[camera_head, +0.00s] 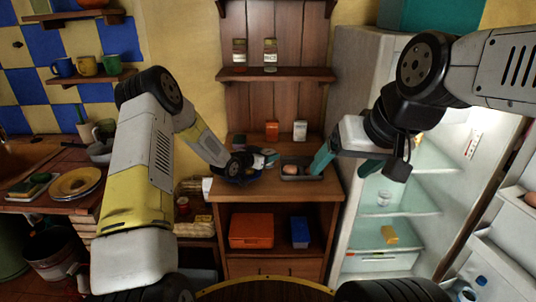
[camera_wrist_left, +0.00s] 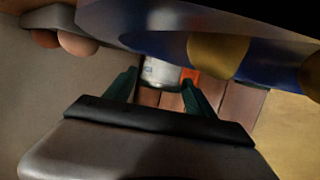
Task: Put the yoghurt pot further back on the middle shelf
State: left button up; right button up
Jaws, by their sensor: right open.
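A small whitish pot (camera_head: 384,198), probably the yoghurt pot, stands upright on the middle glass shelf (camera_head: 415,207) of the open fridge, towards its left side. My right gripper (camera_head: 345,167) is open and empty, in front of the fridge's left edge and above the pot. My left gripper (camera_head: 262,157) is over the wooden cabinet top by the blue bowl, small and partly hidden in the head view. In the left wrist view its fingers (camera_wrist_left: 159,82) are apart, with a white container (camera_wrist_left: 160,72) visible beyond them.
A yellow block (camera_head: 389,235) lies on the fridge shelf below. The open fridge door (camera_head: 485,245) stands at right. On the cabinet top are a blue bowl (camera_head: 240,178), a tray with eggs (camera_head: 297,178), an orange box (camera_head: 272,130) and a white box (camera_head: 300,131).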

pick_arm(q)
jog(key=c, duration=1)
jog(key=shift+r, duration=0.1)
